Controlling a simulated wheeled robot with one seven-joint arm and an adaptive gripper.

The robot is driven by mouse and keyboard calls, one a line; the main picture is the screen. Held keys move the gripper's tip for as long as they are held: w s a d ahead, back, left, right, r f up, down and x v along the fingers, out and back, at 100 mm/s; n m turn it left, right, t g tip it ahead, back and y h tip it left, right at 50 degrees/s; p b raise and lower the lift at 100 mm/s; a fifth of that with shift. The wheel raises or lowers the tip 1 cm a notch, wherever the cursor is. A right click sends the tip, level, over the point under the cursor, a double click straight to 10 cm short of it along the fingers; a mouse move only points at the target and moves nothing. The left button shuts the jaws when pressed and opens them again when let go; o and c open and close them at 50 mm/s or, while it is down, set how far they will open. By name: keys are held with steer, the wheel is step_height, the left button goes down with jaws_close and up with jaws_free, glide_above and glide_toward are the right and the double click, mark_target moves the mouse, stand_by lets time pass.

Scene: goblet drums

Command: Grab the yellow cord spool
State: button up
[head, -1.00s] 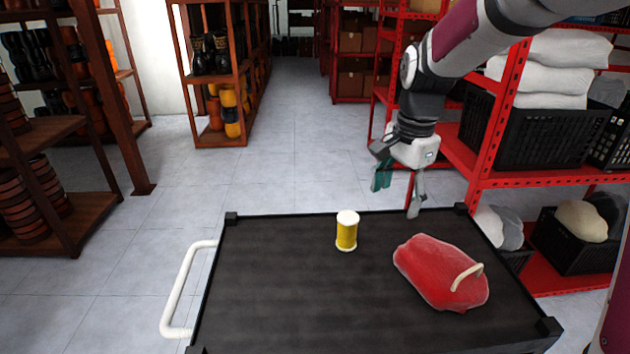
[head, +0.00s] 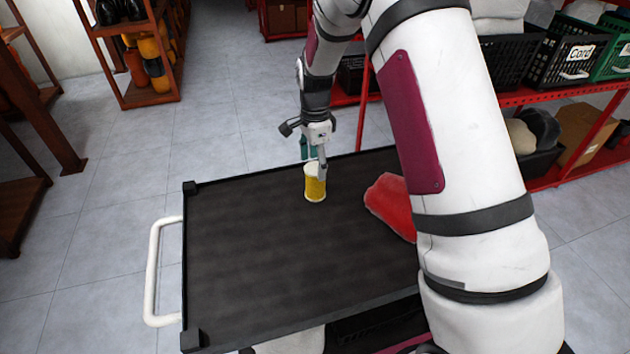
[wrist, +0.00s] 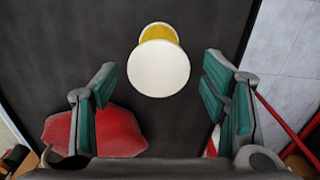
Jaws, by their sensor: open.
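The yellow cord spool (head: 314,187) stands upright on the black cart top (head: 260,240), near its far edge. My gripper (head: 314,160) is just above and behind the spool in the head view, with one finger overlapping the spool's top edge. In the wrist view the spool's white round end (wrist: 158,68) lies ahead, with some yellow cord showing beyond it. My gripper (wrist: 163,95) has its teal-padded fingers wide apart, and nothing is held between them. I cannot tell whether a finger touches the spool.
A red bag (head: 390,205) lies on the cart to the right, partly hidden by my arm. A white handle (head: 153,270) is on the cart's left side. Red shelving (head: 535,95) with crates stands behind at the right. The cart's left half is clear.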

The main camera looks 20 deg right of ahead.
mark_target(315, 179)
steer(key=shift+f+p, duration=0.65)
steer(key=shift+f, duration=2.3)
steer(key=shift+c, duration=0.2)
steer(key=c, duration=1.3)
